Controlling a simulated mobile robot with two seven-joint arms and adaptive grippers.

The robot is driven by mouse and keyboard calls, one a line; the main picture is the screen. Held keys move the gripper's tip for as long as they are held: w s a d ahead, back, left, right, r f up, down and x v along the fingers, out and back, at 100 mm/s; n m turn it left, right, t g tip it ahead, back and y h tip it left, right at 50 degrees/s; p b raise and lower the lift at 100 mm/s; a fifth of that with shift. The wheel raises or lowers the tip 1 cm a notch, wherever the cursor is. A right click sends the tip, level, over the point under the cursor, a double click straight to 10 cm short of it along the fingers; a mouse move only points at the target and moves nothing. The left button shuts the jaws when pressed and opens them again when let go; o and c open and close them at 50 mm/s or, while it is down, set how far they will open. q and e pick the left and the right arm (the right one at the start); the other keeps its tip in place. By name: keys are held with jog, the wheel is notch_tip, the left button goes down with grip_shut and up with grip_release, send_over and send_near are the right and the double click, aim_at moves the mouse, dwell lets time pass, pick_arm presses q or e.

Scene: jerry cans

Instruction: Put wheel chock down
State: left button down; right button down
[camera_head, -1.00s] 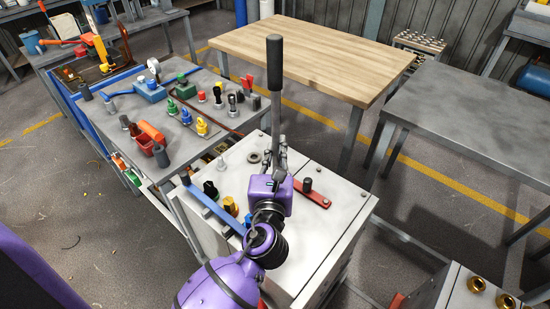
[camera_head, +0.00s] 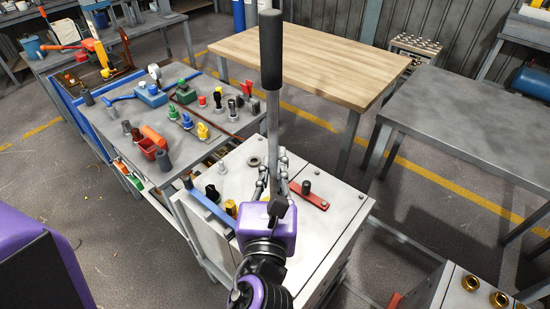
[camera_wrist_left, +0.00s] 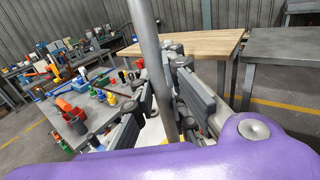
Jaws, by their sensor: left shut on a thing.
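I see no wheel chock that I can make out. My left gripper (camera_head: 275,168) is shut on a grey metal lever bar (camera_head: 273,118) with a long black grip (camera_head: 271,50), standing nearly upright above the white cabinet (camera_head: 330,190). In the left wrist view the bar (camera_wrist_left: 152,50) passes between the two dark fingers (camera_wrist_left: 165,105). The bar's lower end is hidden by the gripper. My right gripper is not in view.
The cabinet top carries a red bar (camera_head: 312,196) with a dark knob. At left, a grey bench (camera_head: 205,150) holds coloured knobs and a red bin (camera_head: 150,148). A bare wooden table (camera_head: 310,55) and a bare grey table (camera_head: 470,115) stand behind.

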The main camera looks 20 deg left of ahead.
pick_arm(q)
jog(key=shift+s+d+r, duration=0.25)
jog(key=shift+s+r, duration=0.2)
jog(key=a+m+h+p, duration=0.1)
jog(key=s+a+f+m+h+p, duration=0.1)
jog(key=h, duration=0.1)
jog(key=s+a+f+m+h+p, duration=0.1)
jog(key=h, duration=0.1)
jog(key=shift+s+f+t, duration=0.15)
jog(key=shift+f+t, duration=0.05)
jog(key=shift+t, duration=0.1)
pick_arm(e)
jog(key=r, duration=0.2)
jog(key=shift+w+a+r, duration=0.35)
pick_arm(q)
jog(key=shift+a, duration=0.1)
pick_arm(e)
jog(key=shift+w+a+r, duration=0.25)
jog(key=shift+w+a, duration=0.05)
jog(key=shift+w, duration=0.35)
